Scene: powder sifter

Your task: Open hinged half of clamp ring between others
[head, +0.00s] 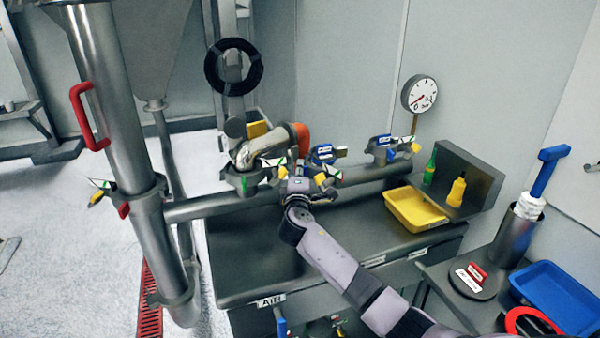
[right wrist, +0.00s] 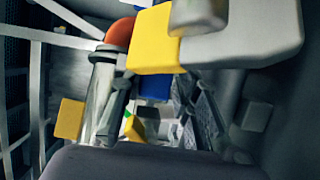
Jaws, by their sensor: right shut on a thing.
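Several clamp fittings with coloured tags sit along the horizontal steel pipe (head: 355,178). The middle clamp ring (head: 324,156), with blue and yellow parts, stands between the left clamp (head: 246,180) and the right clamp (head: 384,147). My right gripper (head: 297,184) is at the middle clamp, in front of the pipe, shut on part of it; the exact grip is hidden. In the right wrist view a yellow block (right wrist: 153,42) and a blue part (right wrist: 155,86) show close beyond the gripper. I cannot tell how far the hinged half stands open. My left gripper is not in view.
An orange-ended steel elbow (head: 299,138) rises beside the left clamp. A yellow tray (head: 416,224) and green and yellow bottles (head: 456,191) stand at the right. A gauge (head: 419,94) is behind. The front of the steel bench (head: 245,270) is clear.

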